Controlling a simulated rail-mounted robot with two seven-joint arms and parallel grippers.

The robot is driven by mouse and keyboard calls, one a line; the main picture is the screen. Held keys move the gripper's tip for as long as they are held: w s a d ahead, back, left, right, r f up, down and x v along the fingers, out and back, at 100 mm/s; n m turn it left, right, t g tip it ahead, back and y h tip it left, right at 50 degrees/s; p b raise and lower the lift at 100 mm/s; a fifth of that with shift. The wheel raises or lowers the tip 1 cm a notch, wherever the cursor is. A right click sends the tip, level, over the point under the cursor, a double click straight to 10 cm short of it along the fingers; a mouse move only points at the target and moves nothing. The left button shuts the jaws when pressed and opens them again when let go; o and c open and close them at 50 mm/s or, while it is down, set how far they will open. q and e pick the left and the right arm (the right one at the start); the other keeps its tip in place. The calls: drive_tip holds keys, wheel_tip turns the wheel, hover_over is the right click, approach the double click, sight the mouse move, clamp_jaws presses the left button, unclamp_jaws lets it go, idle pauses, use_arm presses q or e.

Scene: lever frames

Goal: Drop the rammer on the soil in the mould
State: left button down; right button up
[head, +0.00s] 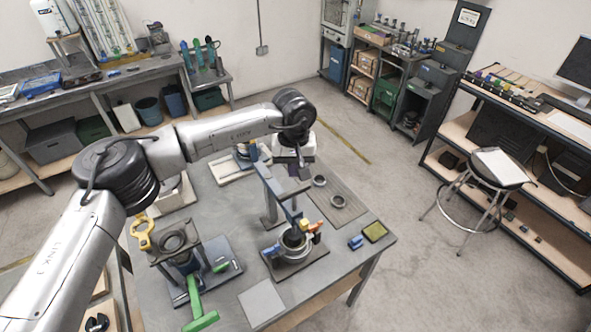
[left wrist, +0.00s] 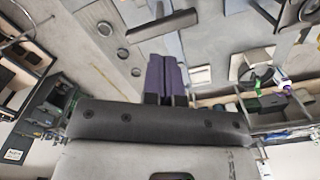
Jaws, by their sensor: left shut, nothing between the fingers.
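The mould (head: 293,243) is a round metal cup on a dark base near the front of the grey table. The lever frame (head: 270,205) stands beside it, with a blue arm reaching over toward the mould. The rammer cannot be told apart clearly from the blue and orange parts over the mould. The soil inside shows only as a dark patch. My left gripper (head: 304,172) is beyond the mould, above the table and close to the blue arm; contact cannot be told. Its fingers are shut and empty in the left wrist view (left wrist: 166,72). My right gripper is not in view.
A press with a green handle (head: 194,298) and a yellow tool (head: 142,232) stand left of the mould. A blue block (head: 355,242) lies near the right edge. A stool (head: 500,168) stands apart at right.

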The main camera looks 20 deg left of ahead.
use_arm(q)
wheel_tip(320, 180, up, 7)
drive_tip(key=p, duration=0.4)
idle(0.4)
drive_tip(key=c, duration=1.8)
unclamp_jaws()
